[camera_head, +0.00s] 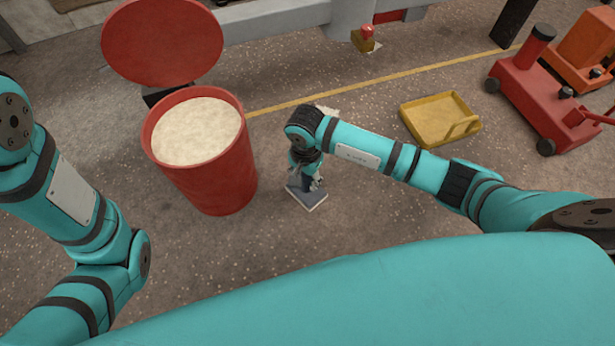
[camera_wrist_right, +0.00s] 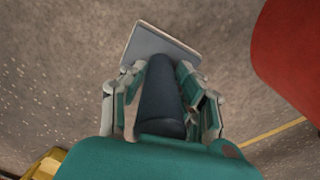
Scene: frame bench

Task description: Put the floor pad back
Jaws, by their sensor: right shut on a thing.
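My right gripper (camera_head: 307,183) is shut on the dark upright handle (camera_wrist_right: 160,100) of a grey thing with a flat, squarish plate (camera_head: 308,199). The wrist view shows the plate (camera_wrist_right: 160,48) beyond the fingers, with the handle between them. The plate is at or just above the floor, right of the red bin; I cannot tell if it touches. I cannot tell whether this thing is the floor pad. A pale patch (camera_head: 328,110) shows on the floor behind my right arm, partly hidden by it. My left arm shows at the left, but its gripper does not.
The red bin (camera_head: 222,178) stands open, full of pale grainy stuff, its round lid (camera_head: 160,42) raised behind. A yellow tray (camera_head: 420,130) lies right of the bin. A red wheeled machine (camera_head: 545,100) stands at the far right. A yellow line (camera_head: 385,78) crosses the floor.

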